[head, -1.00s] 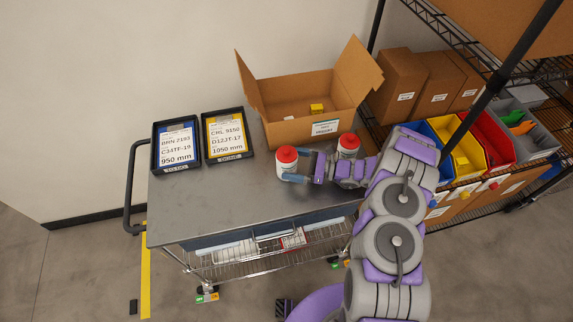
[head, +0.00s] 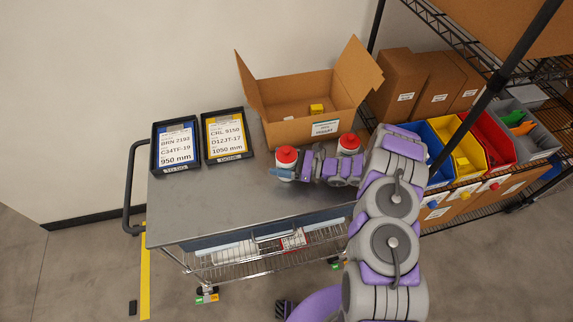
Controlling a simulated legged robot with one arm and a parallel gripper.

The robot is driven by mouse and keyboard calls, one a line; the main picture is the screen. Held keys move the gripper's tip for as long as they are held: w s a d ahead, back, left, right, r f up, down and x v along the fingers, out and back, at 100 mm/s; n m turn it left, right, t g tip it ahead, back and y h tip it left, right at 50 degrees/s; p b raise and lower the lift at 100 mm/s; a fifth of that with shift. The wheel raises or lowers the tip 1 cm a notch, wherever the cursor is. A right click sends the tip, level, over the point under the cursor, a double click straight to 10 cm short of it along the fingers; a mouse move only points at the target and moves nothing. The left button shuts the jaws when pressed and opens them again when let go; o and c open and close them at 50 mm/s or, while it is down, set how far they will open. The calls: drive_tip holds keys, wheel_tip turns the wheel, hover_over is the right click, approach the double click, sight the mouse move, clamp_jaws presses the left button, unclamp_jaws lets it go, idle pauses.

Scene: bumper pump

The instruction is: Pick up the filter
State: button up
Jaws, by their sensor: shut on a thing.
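A white filter with a red cap (head: 286,156) stands upright on the grey cart top, in front of the open cardboard box. My gripper (head: 287,172) reaches it from the right and is shut on its body, just below the red cap. The lower part of the filter is partly hidden by the gripper's fingers. Whether its base touches the cart top I cannot tell. A second filter with a red cap (head: 349,143) stands to the right, behind my wrist, which hides its lower part.
An open cardboard box (head: 290,133) with small yellow items stands at the cart's back. Two labelled trays (head: 158,169) lie at the left. The cart top (head: 225,205) is clear at left and front. Coloured bins (head: 496,148) stand on the right shelf.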

drive_tip(key=c, duration=0.7)
drive_tip(key=shift+o, duration=0.2)
